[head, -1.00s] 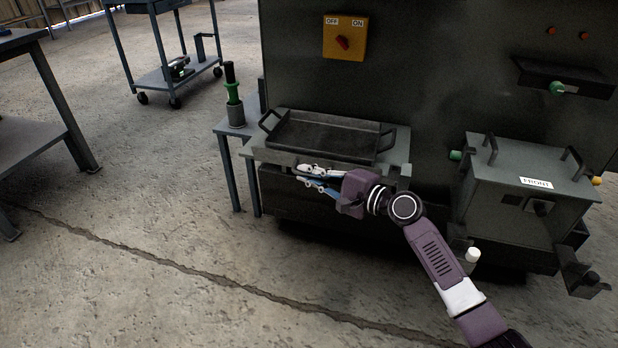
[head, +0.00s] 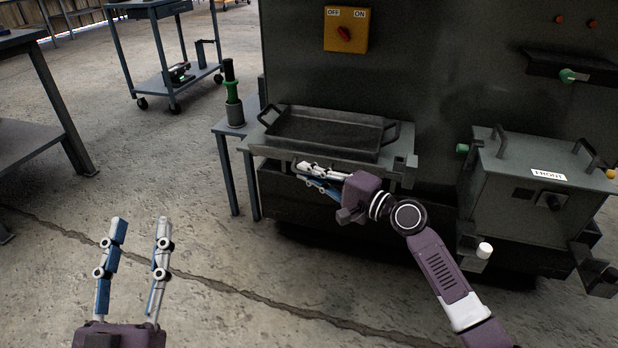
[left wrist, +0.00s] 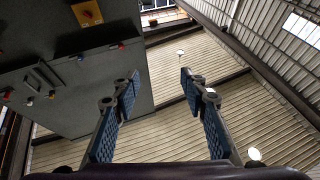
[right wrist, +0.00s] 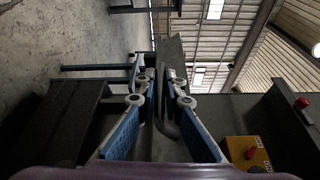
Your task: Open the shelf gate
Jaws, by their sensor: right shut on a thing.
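The shelf gate (head: 352,170) is a grey strip along the front edge of the shelf on the dark enclosure, below a black tray. My right gripper (head: 303,172) is at the left part of this strip, its fingers pointing left. My left gripper (head: 140,232) is open and empty above the floor, well left of the shelf. The left wrist view shows its fingers (left wrist: 159,82) spread apart.
The black two-handled tray (head: 325,133) sits on the shelf. A box marked FRONT (head: 525,205) is at right. Floor is free in front; a wheeled cart (head: 165,85) stands behind.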

